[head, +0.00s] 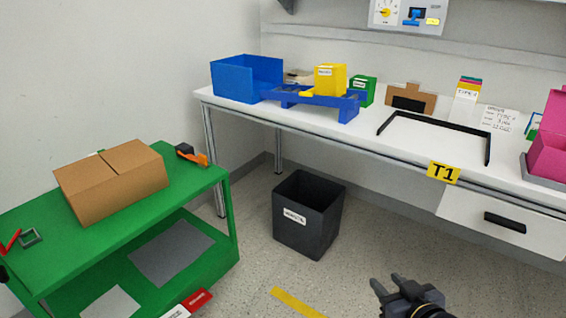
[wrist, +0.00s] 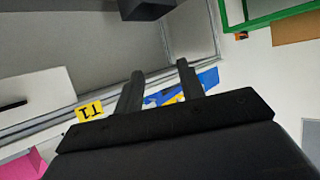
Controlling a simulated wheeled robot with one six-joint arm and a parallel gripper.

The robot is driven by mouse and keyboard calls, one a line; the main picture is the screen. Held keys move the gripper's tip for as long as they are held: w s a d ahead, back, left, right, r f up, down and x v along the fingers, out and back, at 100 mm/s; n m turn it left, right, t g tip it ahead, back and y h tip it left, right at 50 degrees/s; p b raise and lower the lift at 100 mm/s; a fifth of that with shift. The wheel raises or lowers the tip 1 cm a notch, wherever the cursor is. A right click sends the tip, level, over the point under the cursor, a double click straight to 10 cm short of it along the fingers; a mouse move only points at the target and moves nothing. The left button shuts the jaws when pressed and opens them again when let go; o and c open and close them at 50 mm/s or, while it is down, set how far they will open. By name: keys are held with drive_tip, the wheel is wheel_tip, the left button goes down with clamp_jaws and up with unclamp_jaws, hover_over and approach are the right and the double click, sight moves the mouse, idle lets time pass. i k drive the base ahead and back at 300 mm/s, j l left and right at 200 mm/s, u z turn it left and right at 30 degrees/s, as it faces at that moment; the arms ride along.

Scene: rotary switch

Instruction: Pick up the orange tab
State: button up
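An orange piece (head: 200,159) lies at the back right corner of the green cart's top, next to a small black block. It is the only orange thing I see, but it is too small to tell its exact shape. My gripper (head: 387,283) is at the bottom of the head view, over the floor right of the black bin, well away from the orange piece. In the wrist view my gripper (wrist: 157,80) has its two fingers apart with nothing held between them; the blue rack shows behind them.
The green cart (head: 200,190) carries a cardboard box (head: 112,181). A black bin (head: 309,214) stands on the floor between cart and white table (head: 375,130). The table holds a blue bin (head: 246,78), a blue rack and several other items. The floor before my gripper is clear.

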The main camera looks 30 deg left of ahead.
sight(203, 160)
drive_tip(key=i+j+u, duration=0.15)
drive_tip(key=u, duration=0.2)
drive_tip(key=i+j+u, duration=0.2)
drive_tip(key=u, duration=0.15)
drive_tip(key=i+j+u, duration=0.2)
drive_tip(key=u, duration=0.15)
drive_tip(key=i+j+u, duration=0.1)
drive_tip(key=i, duration=0.6)
drive_tip(key=i+j+u, duration=0.15)
drive_tip(key=i, duration=0.55)
drive_tip(key=j, duration=0.1)
